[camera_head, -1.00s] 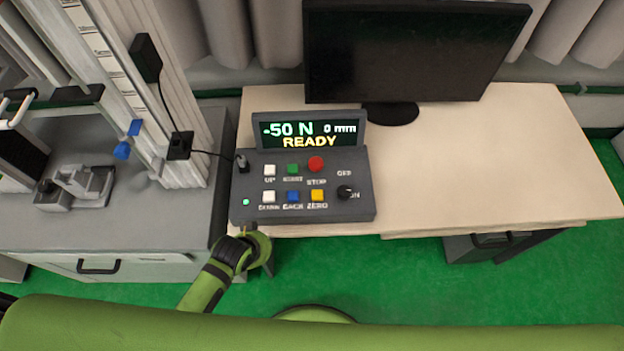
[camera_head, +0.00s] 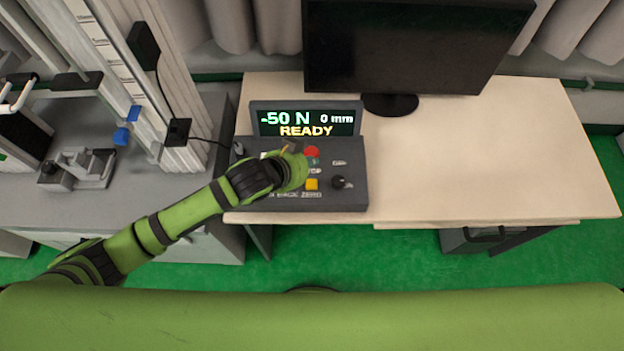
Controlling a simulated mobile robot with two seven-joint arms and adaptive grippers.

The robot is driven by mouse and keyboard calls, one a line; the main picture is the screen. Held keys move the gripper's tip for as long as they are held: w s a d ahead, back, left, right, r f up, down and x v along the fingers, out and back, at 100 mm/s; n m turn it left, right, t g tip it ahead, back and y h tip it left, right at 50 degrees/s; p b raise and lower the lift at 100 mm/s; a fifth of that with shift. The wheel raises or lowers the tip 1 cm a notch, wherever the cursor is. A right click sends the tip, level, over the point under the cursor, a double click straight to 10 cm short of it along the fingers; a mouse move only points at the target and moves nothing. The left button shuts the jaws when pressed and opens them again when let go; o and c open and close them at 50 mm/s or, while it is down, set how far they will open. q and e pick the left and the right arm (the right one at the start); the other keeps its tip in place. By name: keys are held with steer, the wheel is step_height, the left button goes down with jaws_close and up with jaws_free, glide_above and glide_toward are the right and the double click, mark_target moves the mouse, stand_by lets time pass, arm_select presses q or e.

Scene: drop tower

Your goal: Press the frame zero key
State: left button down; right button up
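The control box (camera_head: 352,198) stands on the left part of the desk. Its display (camera_head: 306,123) reads "-50 N", "0 mm" and "READY". The yellow ZERO key (camera_head: 312,184) shows in the lower row, uncovered. The red STOP button (camera_head: 312,152) is above it, and the black knob (camera_head: 338,182) is to its right. My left gripper (camera_head: 289,149) is over the upper middle of the box, left of the red button. My wrist hides most of the other keys and the fingers. I cannot tell if the gripper touches the box. My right gripper is out of view.
A dark monitor (camera_head: 405,45) stands behind the box on the pale desk (camera_head: 480,150), whose right part is clear. A test frame column (camera_head: 120,60) and grey bench (camera_head: 75,205) stand at left. A black cable runs to the box.

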arm_select(q)
steer(key=shift+r+m, duration=0.35)
steer(key=shift+m, duration=0.05)
steer(key=shift+f, duration=0.1)
steer(key=b, duration=0.8)
glide_above(310, 185)
step_height(310, 185, down, 7)
steer(key=shift+a+r, duration=0.1)
steer(key=shift+r, duration=0.1)
step_height(310, 185, down, 2)
steer(key=shift+b, duration=0.35)
steer(key=shift+f, duration=0.15)
stand_by(0.5)
steer(key=shift+f, duration=0.3)
